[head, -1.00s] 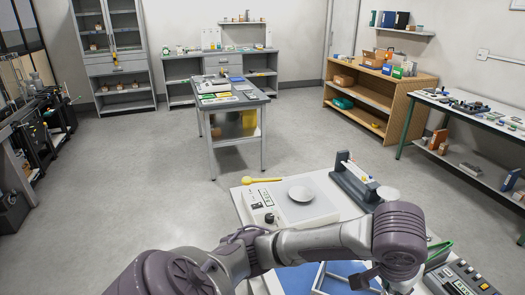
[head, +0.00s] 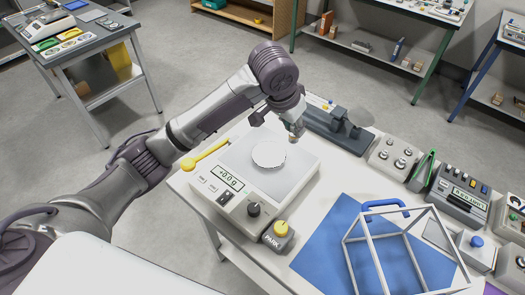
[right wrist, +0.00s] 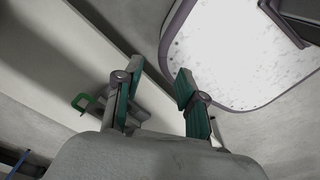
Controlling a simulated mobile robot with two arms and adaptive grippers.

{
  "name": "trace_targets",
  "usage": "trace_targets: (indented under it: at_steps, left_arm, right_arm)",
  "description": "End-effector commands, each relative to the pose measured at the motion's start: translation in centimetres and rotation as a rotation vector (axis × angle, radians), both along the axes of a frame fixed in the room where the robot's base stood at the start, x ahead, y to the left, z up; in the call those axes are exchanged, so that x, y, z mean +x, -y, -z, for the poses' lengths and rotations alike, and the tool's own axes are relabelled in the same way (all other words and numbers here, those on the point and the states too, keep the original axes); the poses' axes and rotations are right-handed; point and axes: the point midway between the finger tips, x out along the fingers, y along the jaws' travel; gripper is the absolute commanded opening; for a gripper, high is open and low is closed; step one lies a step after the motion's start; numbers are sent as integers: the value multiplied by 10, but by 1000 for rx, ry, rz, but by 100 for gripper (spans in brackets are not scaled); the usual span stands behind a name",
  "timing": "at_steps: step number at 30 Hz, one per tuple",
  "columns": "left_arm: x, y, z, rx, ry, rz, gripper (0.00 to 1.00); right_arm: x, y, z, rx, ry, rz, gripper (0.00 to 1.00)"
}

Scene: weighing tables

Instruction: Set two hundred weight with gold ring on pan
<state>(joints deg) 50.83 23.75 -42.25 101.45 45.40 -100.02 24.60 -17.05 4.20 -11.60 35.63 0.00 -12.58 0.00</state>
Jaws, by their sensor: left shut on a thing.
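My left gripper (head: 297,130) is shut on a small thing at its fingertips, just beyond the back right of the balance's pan. Only a brownish bit of this thing shows, so I cannot make out its ring or marking. The round pale pan (head: 268,155) on the balance (head: 243,172) is empty. The balance display (head: 229,182) reads about +0.0 g. My right gripper (right wrist: 158,92) shows in the right wrist view with its two green-padded fingers apart and nothing between them.
A yellow spoon-like tool (head: 204,154) lies left of the balance. A PARK block with a yellow knob (head: 279,235) stands in front. A white open frame (head: 385,260) stands on the blue mat (head: 325,238). A dark balance (head: 338,125) stands behind.

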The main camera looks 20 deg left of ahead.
Motion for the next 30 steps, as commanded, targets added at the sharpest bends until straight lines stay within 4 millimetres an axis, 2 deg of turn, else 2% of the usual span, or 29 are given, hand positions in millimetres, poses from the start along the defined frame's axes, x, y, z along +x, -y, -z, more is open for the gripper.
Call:
trace_targets:
  at_steps: [1,4,7,10,14,24,30]
  left_arm:
    - [14,13,0,-3,0,50,0]
    - [33,30,1,-5,0,134,0]
    - [45,39,1,-5,0,187,0]
    - [49,40,2,-5,-2,210,0]
    - [46,20,13,-2,-5,214,0]
    - [28,-52,57,-2,-4,212,0]
    - [24,-69,70,-5,-2,215,0]
  right_arm:
    - [-1,3,3,-3,-1,2,40]
    - [-1,4,5,-5,-3,4,40]
    - [-2,6,6,-6,-4,6,40]
    - [-5,8,4,-10,-8,5,40]
    - [-8,11,-3,-14,-12,3,40]
    - [-6,11,-24,-14,-9,-2,40]
    - [-4,5,-28,-7,-7,-1,40]
